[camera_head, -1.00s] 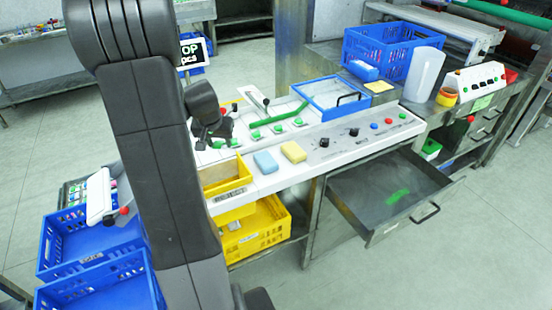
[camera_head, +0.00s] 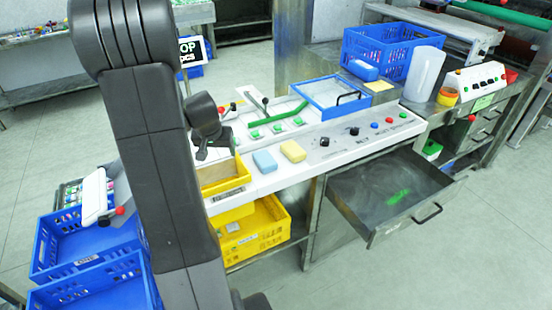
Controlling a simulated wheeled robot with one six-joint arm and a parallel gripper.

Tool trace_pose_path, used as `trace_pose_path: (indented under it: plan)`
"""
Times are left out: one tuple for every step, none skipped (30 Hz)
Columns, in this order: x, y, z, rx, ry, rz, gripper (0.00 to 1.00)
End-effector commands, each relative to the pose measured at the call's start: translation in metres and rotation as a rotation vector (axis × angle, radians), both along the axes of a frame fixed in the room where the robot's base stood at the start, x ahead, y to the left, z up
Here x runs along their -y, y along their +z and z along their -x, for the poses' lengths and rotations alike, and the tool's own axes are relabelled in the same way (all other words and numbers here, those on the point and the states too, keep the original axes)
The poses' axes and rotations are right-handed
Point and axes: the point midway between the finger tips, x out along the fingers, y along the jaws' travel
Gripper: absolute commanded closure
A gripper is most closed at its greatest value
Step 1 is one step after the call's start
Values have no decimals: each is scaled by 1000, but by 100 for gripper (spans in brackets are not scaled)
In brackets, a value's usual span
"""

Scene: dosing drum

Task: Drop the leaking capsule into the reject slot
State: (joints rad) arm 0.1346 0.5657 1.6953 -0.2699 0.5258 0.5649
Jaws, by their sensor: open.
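My gripper (camera_head: 214,152) is open and hangs over the left end of the white control panel (camera_head: 265,181), just above the rear of a yellow-fronted box (camera_head: 228,190). The arm hides part of this area. I cannot make out a leaking capsule, and nothing shows clearly between the fingers. I cannot tell which opening is the reject slot; the label on the yellow-fronted box is too small to read.
A blue sponge (camera_head: 264,161) and a yellow sponge (camera_head: 293,151) lie on the panel right of my gripper. A blue-framed clear lid (camera_head: 337,97) is behind. An open drawer (camera_head: 385,192) juts out in front. A yellow crate (camera_head: 262,234) stands below; blue crates (camera_head: 88,248) are at left.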

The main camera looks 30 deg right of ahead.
Motion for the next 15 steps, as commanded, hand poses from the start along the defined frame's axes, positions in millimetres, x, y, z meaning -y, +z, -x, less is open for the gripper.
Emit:
trace_pose_path:
  plan:
    - [0, 0, 0, 0, 0, 0, 31]
    - [0, 0, 0, 0, 0, 0, 31]
    - [0, 1, 0, 1, 0, 0, 31]
    - [0, 2, 1, 1, 0, 0, 31]
    - [-1, 4, 1, 2, 0, 1, 31]
    - [-1, 7, 2, 2, 0, 1, 31]
    - [-2, 10, 3, 3, 0, 1, 31]
    - [-2, 13, 4, 3, 0, 1, 31]
    - [-3, 18, 6, 4, 1, 1, 31]
    - [-4, 23, 7, 4, 0, 1, 31]
    - [-5, 27, 9, 5, 1, 1, 31]
    - [-7, 35, 12, 5, 1, 1, 31]
    - [-8, 40, 13, 6, 1, 1, 31]
    - [-9, 46, 16, 5, 0, 0, 31]
    - [-11, 53, 18, 6, 1, 0, 31]
